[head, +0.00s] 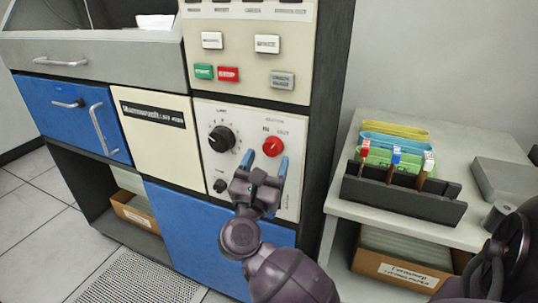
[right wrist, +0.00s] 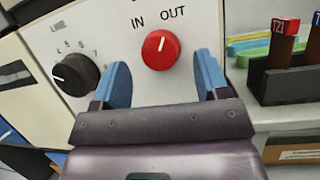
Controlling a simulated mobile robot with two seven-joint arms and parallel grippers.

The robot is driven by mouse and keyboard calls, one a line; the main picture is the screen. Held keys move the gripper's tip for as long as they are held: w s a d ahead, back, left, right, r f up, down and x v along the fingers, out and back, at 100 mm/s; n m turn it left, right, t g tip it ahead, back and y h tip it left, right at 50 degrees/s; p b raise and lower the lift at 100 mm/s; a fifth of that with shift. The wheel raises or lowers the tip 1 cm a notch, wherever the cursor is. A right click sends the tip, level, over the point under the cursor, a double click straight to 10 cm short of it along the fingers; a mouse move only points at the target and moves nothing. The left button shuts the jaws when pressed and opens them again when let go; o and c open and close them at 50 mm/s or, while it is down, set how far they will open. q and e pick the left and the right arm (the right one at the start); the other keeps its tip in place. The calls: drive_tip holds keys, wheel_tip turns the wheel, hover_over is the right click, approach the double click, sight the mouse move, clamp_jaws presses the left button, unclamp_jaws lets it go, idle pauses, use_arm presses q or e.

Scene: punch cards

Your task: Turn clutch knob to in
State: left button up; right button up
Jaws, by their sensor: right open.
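The red clutch knob (head: 273,146) is on the cream control panel (head: 232,119), below the labels IN and OUT. In the right wrist view the red knob (right wrist: 160,52) has a white mark that points up and slightly right, toward OUT. My right gripper (head: 266,163) is open, its blue fingers pointing at the panel just below the knob. In the right wrist view the fingers (right wrist: 162,75) stand wide apart, left and right of the knob, with nothing between them. No contact with the knob shows. My left gripper is not in view.
A black numbered dial (head: 221,139) sits left of the red knob, with a small black knob (head: 220,185) below it. Several push buttons (head: 228,74) are above. A side table (head: 335,206) at right carries a dark rack (head: 405,200) with colored items.

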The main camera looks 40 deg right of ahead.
drive_tip(key=shift+x, duration=1.05)
drive_tip(key=shift+c, duration=0.5)
